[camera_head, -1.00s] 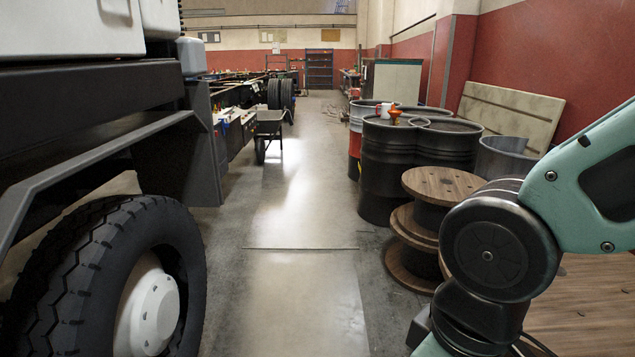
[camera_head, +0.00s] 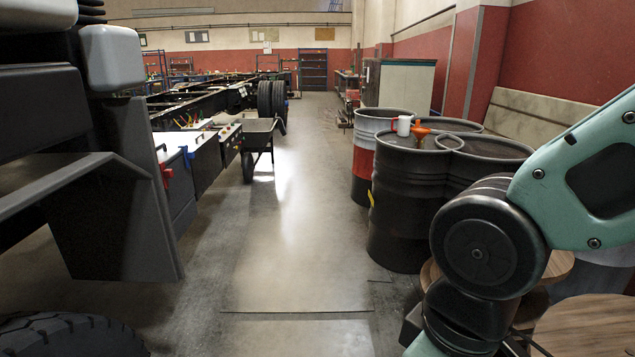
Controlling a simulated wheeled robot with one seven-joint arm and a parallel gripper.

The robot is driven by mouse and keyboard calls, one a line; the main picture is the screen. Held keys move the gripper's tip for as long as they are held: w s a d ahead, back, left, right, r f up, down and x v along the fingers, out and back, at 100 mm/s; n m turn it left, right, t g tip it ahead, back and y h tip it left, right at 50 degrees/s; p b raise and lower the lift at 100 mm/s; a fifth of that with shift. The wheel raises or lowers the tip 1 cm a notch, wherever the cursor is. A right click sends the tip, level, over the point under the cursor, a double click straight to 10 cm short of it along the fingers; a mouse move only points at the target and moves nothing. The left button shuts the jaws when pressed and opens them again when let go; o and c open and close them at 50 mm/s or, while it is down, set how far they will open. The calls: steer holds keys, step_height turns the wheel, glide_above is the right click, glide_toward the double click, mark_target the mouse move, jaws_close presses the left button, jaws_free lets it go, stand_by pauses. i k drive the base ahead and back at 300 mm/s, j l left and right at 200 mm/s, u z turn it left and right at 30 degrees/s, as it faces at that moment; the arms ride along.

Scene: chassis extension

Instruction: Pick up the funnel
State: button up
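A small orange object (camera_head: 421,131), which looks like the funnel, sits on top of a black barrel (camera_head: 405,190) right of centre. Its exact shape is too small to tell. A white cylinder (camera_head: 403,126) stands just left of it on the barrel top. My arm fills the right side of the view, in front of part of the barrels. My gripper is outside the view.
Other barrels stand around this one, including a red and white banded one (camera_head: 366,158). Wooden spools (camera_head: 590,325) lie at lower right, partly behind my arm. A truck with a tyre (camera_head: 60,337) lines the left. A wheelbarrow (camera_head: 260,143) stands ahead. The middle aisle is clear.

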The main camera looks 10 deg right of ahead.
mark_target(419, 132)
steer(key=i, duration=2.05)
steer(key=i+z, duration=0.15)
steer(key=i, duration=0.3)
steer(key=i+j+z, duration=0.15)
steer(key=i, duration=0.35)
steer(key=i+j+z, duration=0.15)
steer(key=i, duration=0.3)
steer(key=i+j+z, duration=0.15)
steer(key=i, duration=0.3)
steer(key=i+j+z, duration=0.8)
steer(key=i+j, duration=0.1)
steer(key=j, duration=0.05)
